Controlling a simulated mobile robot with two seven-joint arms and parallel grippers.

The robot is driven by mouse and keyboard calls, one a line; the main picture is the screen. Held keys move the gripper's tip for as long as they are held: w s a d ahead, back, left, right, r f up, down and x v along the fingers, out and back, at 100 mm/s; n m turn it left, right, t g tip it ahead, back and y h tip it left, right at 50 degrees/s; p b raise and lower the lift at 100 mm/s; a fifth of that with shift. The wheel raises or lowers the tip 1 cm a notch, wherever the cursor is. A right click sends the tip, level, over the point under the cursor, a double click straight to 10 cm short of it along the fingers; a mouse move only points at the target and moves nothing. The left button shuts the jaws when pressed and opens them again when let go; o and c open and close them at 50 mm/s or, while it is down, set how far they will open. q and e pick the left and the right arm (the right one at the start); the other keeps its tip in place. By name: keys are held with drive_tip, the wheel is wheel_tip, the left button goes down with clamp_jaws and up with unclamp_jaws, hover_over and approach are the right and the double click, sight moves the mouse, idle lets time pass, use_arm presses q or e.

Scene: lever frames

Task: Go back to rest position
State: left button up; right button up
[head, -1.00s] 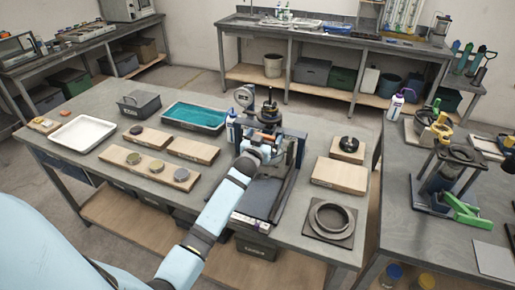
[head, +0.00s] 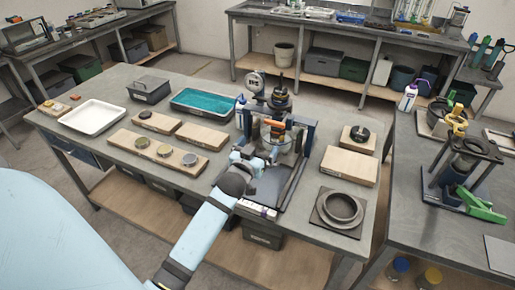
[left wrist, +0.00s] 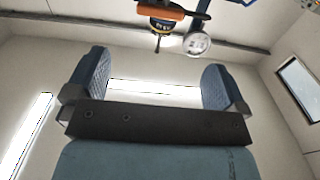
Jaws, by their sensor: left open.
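My left arm comes in from the lower left in the head view. My left gripper (head: 262,150) is just in front of the lever frame (head: 301,140), a dark blue stand with a round gauge (head: 256,82) and black weights on top. The frame's orange handle (head: 275,123) shows just above the gripper. In the left wrist view the two blue padded fingers of the gripper (left wrist: 153,75) are wide apart with nothing between them. The orange handle (left wrist: 172,9) and the gauge (left wrist: 198,43) are beyond the fingertips, apart from them. My right gripper is not in view.
A white tray (head: 93,116), a teal-filled tray (head: 203,103), wooden boards with discs (head: 158,153) and a ring on a dark plate (head: 341,207) lie on the bench around the frame. A second bench with another stand (head: 466,162) is at the right.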

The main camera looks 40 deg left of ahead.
use_arm(q)
drive_tip(key=s+d+f+m+g+h+p, duration=0.1)
drive_tip(key=s+d+f+m+g+h, duration=0.1)
drive_tip(key=s+d+f, duration=0.3)
drive_tip(key=s+d+f+m+g+h+p, duration=0.1)
drive_tip(key=s+d+f+g+h, duration=0.1)
drive_tip(key=s+d+f, duration=0.4)
drive_tip(key=s+d+f+m+g+h+p, duration=0.1)
drive_tip(key=s+d+f, duration=0.4)
drive_tip(key=s, duration=0.8)
drive_tip(key=d+m+g+h, duration=0.1)
drive_tip(key=d+h, duration=0.1)
drive_tip(key=d, duration=0.1)
drive_tip(key=shift+s+d+f+m+h, duration=0.25)
drive_tip(key=shift+s+d+m+h, duration=0.05)
drive_tip(key=shift+s+d, duration=0.1)
drive_tip(key=shift+w, duration=0.1)
